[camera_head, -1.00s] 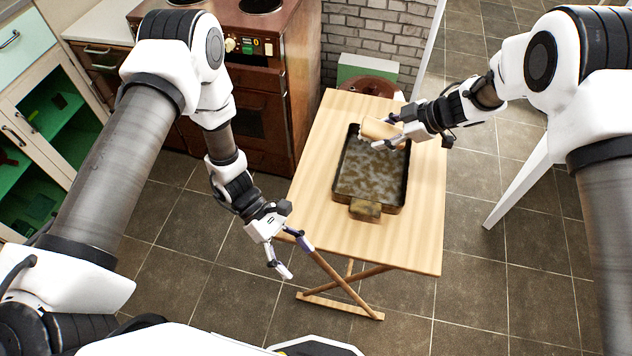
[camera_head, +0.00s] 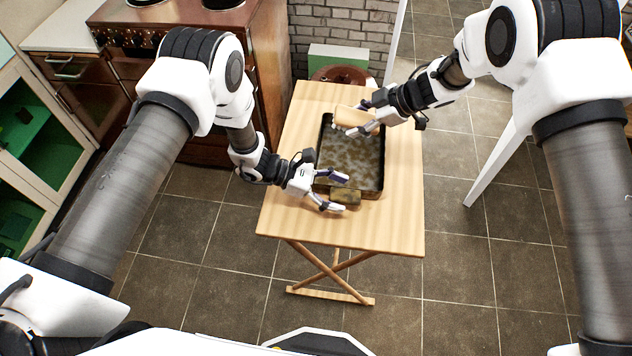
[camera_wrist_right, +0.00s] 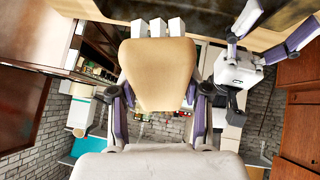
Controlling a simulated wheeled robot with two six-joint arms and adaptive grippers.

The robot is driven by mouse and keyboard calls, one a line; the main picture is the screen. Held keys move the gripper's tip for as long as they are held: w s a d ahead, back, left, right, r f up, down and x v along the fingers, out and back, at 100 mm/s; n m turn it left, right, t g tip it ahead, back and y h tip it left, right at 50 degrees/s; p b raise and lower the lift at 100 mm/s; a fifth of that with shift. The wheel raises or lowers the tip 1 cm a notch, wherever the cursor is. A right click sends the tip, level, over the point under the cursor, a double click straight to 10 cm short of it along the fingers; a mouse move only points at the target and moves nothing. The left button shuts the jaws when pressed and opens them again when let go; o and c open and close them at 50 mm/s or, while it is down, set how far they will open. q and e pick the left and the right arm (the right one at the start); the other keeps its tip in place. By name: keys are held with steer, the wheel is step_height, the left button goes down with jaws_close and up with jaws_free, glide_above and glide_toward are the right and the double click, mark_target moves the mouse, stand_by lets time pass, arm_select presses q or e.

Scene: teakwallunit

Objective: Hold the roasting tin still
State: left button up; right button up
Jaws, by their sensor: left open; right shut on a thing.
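The roasting tin (camera_head: 366,161) is a dark rectangular pan with a mottled brown and grey inside. It lies on the folding wooden table (camera_head: 396,215). A brownish tab (camera_head: 345,196) shows at its near edge. My left gripper (camera_head: 335,192) is open at the tin's near left corner, its fingers on either side of the tab; I cannot tell whether they touch it. My right gripper (camera_head: 360,118) is shut on a tan block-shaped brush (camera_wrist_right: 157,75) with white tufts, over the tin's far end. The brush also shows in the head view (camera_head: 349,116).
A brown stove (camera_head: 205,50) and cabinets (camera_head: 45,130) stand to the left. A brick wall (camera_head: 345,30) is behind the table. The table's front and right parts are clear, with open tiled floor (camera_head: 455,270) beyond.

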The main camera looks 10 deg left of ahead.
arm_select(q)
steer(key=shift+d+f, duration=0.2)
steer(key=shift+d, duration=0.35)
jaws_close()
steer(key=shift+c, duration=0.5)
jaws_free()
steer(key=c, duration=0.8)
steer(key=shift+c, duration=0.2)
